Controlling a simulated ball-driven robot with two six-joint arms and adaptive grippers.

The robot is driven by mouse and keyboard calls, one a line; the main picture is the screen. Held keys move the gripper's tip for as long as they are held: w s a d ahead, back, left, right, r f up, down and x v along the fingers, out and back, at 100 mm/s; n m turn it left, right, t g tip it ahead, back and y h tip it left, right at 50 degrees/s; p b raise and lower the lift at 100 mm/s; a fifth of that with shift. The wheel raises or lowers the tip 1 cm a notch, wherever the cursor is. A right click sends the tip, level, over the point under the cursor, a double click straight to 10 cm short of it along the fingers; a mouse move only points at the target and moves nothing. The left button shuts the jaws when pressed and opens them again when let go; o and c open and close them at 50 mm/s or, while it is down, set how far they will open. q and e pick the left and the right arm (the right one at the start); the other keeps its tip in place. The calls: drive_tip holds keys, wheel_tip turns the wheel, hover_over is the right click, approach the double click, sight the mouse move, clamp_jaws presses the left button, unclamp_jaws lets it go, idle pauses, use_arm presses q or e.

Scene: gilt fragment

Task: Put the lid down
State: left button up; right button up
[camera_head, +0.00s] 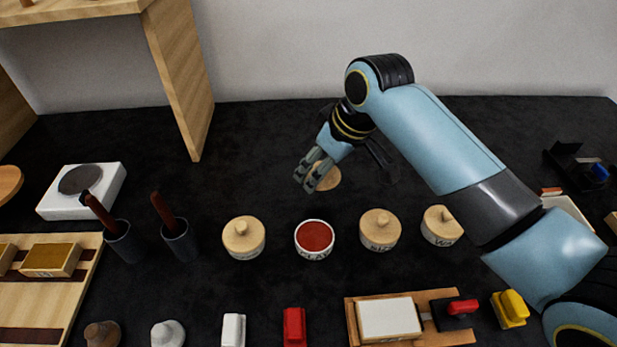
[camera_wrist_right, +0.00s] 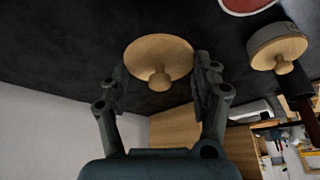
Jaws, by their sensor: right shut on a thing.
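A round wooden lid (camera_head: 327,178) with a small knob is between the fingers of my right gripper (camera_head: 309,173), behind the open pot. I cannot tell whether the lid touches the black tabletop (camera_head: 260,140). The open pot (camera_head: 315,251), white with lettering, holds dark red contents and stands in front of the lid. My left gripper is not in view.
Lidded pots stand left (camera_head: 243,240) and right (camera_head: 380,232) of the open pot, with another (camera_head: 441,226) farther right. Two dark cups (camera_head: 180,245) with brown-handled tools stand left. A wooden stand (camera_head: 180,80) rises at the back left. The tabletop left of the lid is clear.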

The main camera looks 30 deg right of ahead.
sight(320, 163)
drive_tip(key=w+f, duration=0.1)
drive_tip(key=w+a+f, duration=0.1)
drive_tip(key=w, duration=0.1)
drive_tip(key=shift+f, duration=2)
drive_tip(key=shift+f, duration=0.15)
drive_tip(key=o, duration=0.9)
drive_tip(key=p+v, duration=0.1)
drive_tip(key=v, duration=1.1)
drive_tip(key=shift+w, duration=0.1)
